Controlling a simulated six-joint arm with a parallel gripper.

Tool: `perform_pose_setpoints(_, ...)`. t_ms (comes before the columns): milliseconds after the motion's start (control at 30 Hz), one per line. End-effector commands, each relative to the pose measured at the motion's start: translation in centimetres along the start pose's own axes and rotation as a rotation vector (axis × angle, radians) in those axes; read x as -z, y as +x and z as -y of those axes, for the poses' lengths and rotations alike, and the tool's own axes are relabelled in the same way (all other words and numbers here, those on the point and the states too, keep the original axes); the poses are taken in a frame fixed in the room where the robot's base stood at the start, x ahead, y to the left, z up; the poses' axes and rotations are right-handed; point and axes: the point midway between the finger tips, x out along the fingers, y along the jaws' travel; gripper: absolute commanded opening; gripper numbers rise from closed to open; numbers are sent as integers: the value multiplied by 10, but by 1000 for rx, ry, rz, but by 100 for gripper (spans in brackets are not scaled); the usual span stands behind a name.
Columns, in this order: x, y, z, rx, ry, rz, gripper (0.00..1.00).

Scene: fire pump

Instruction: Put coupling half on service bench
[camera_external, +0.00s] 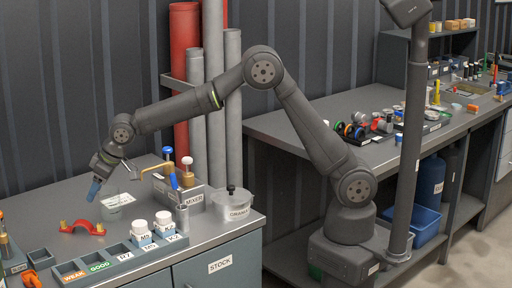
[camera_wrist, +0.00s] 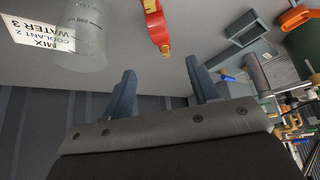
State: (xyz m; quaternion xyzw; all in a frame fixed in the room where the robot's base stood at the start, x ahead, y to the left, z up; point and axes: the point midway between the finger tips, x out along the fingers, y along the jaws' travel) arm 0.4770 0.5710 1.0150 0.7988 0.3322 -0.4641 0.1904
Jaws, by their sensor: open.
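A red curved piece with orange-yellow ends (camera_external: 82,228), which looks like the coupling half, lies arch-up on the left bench (camera_external: 150,172) near the labelled tray. Part of this red piece (camera_wrist: 157,25) also shows at the top of the wrist view. My gripper (camera_external: 95,190) is above the left bench, behind and above the red piece and apart from it. Its blue fingers (camera_wrist: 163,85) are spread with nothing between them. A second grey bench (camera_external: 300,128) stands at the right. I cannot tell which bench is the service bench.
A clear beaker (camera_wrist: 82,35) and a mix card (camera_wrist: 38,34) are close to my gripper. Spools (camera_external: 355,130) occupy part of the right bench.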

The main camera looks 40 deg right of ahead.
Motion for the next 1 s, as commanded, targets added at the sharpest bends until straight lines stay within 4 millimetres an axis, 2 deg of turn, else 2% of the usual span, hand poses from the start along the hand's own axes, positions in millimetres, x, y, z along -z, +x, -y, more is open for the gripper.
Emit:
perform_pose_setpoints(167,-4,-1,-2,-15,5,-20,55)
perform_pose_setpoints(367,-26,-12,-5,-60,14,-167,55)
perform_pose_setpoints(500,-44,-22,2,-35,4,-258,55)
perform_pose_setpoints(633,-54,-26,8,-7,-3,-296,55)
perform_pose_setpoints(767,-52,-15,9,-2,-3,-301,55)
perform_pose_setpoints(1000,-40,24,8,-3,-2,-299,55)
